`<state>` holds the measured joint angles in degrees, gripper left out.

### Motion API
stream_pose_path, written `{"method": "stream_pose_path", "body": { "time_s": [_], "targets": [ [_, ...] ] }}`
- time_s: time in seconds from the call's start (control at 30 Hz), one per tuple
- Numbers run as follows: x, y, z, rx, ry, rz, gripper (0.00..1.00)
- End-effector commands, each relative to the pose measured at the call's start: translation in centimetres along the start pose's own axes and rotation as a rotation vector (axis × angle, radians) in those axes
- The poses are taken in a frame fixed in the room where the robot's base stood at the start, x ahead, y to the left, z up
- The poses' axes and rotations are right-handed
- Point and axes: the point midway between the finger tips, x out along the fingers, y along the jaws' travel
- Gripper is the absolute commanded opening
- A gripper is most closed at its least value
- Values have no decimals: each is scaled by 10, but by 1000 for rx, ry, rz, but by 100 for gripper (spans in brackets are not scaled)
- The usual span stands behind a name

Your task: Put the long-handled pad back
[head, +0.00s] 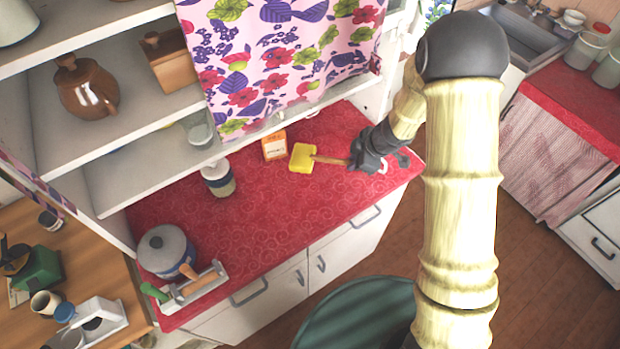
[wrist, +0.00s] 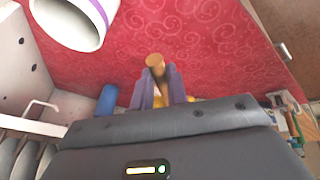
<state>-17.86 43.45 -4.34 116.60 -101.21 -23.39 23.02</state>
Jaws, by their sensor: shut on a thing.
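The long-handled pad has a yellow head (head: 303,157) and a brown wooden handle (head: 328,160). In the head view it is over the red counter, right of the orange box; I cannot tell whether it touches the counter. My gripper (head: 358,157) is shut on the handle, with the yellow head out to its left. Only slivers of yellow show behind the fingers there; the rest is hidden by my gripper's body.
The orange box (head: 274,146) and a lidded jar (head: 217,178) stand on the red counter (head: 285,215). A grey-lidded pot (head: 168,249) and a rack with handled tools (head: 192,287) are at its left end. White shelves (head: 150,165) and a flowered curtain (head: 285,55) hang above.

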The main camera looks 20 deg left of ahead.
Motion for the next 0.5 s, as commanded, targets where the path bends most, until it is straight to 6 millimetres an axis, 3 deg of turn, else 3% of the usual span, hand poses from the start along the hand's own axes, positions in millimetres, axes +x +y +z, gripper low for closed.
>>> {"method": "stream_pose_path", "body": {
  "time_s": [0.37,0.5],
  "targets": [
    [1,2,10,15,-3,6,0],
    [12,-1,16,19,-4,6,0]
  ]
}}
